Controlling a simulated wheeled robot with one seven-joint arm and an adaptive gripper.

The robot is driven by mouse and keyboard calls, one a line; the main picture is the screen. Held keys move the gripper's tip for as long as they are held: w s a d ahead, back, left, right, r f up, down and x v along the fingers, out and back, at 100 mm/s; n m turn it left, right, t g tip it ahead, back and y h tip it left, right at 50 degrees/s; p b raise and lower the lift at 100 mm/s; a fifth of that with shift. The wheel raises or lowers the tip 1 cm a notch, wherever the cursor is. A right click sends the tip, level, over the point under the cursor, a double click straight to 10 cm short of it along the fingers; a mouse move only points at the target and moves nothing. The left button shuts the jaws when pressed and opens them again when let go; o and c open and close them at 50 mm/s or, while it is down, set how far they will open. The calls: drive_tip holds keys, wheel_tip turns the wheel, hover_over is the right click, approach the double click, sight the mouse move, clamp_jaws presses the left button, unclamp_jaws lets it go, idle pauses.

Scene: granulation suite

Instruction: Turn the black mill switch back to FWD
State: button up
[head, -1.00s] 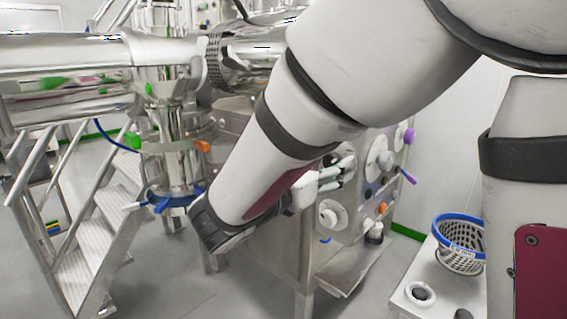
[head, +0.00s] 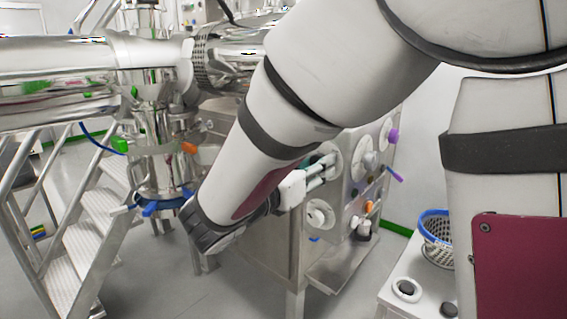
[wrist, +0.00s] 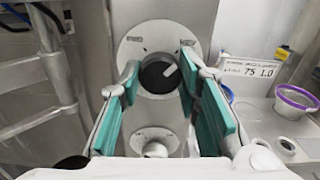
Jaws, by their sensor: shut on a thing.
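The black mill switch (wrist: 158,76) is a round black knob on a pale round plate (wrist: 134,48) in the wrist view. A white mark on the knob points up and to the right. My gripper (wrist: 159,74) has its teal-padded fingers on either side of the knob, shut on it. In the head view my gripper (head: 328,168) reaches the left side of the steel control panel (head: 352,210), at a pale round plate. The knob is hidden there behind the fingers.
A white round fitting (head: 319,214) sits below the switch. The panel also carries a purple knob (head: 393,135) and an orange knob (head: 369,207). A blue-rimmed basket (head: 436,240) stands on a bench at right. Steel steps (head: 90,225) stand at left.

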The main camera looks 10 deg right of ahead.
drive_tip(key=shift+n+p, duration=5.95)
drive_tip(key=shift+n, duration=2.75)
drive_tip(key=o, duration=1.1)
drive_tip(key=shift+o, duration=0.2)
drive_tip(key=shift+a, duration=0.1)
drive_tip(key=v, duration=1.1)
drive_tip(key=shift+s+a, duration=0.25)
drive_tip(key=shift+a, duration=0.05)
